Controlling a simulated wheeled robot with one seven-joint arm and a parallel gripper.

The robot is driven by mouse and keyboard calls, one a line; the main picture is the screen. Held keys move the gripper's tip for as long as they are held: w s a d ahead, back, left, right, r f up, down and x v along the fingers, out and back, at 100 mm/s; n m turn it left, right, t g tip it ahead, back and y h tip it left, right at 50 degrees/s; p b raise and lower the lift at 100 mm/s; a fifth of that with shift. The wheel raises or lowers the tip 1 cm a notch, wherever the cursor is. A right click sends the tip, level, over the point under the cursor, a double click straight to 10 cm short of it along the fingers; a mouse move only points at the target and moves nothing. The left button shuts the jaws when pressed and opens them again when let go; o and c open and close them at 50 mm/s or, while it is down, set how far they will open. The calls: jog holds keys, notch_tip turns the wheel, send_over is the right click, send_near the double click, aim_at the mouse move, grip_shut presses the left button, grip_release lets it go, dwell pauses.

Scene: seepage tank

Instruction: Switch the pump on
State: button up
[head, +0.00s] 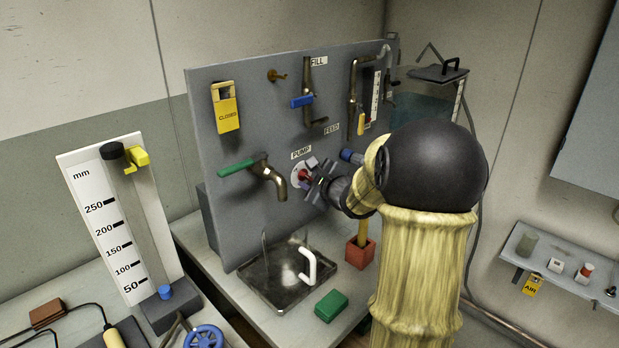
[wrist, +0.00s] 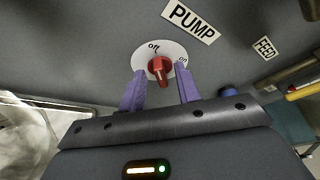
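The pump switch is a red knob (wrist: 159,71) on a round white dial (wrist: 176,51) marked "off" and "on". It sits on the grey panel beside the "PUMP" label (wrist: 191,21). The knob's raised grip seems to line up nearer "off" than "on". In the head view the knob (head: 304,175) shows left of my gripper (head: 313,184). My gripper's purple fingers (wrist: 161,87) are apart, one on each side below the knob in the wrist view, with gaps visible. I cannot tell how far their tips reach along the knob.
A brass tap with a green lever (head: 237,168) juts out left of the knob. A blue knob (head: 351,156) and the "FEED" label (head: 332,130) are to the right. Below are a metal tray (head: 262,294), a green block (head: 331,305) and a red holder (head: 360,254).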

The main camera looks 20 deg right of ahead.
jog(key=shift+w, duration=0.2)
jog(key=shift+c, duration=0.4)
grip_shut()
jog(key=m+g+y+p, duration=0.1)
jog(key=m+y+p, duration=0.1)
jog(key=m+p, duration=0.2)
jog(key=d+m+g+y+p, duration=0.1)
jog(key=m+y+p, duration=0.2)
jog(key=p, duration=0.8)
jog(key=d+m+y+p, duration=0.1)
jog(key=m+y+p, duration=0.1)
jog(key=m+p, duration=0.3)
jog(key=shift+w+d+g+y+p, duration=0.1)
jog(key=shift+w+g+y+p, duration=0.25)
jog(key=shift+p, duration=1.1)
jog(key=shift+m, duration=0.3)
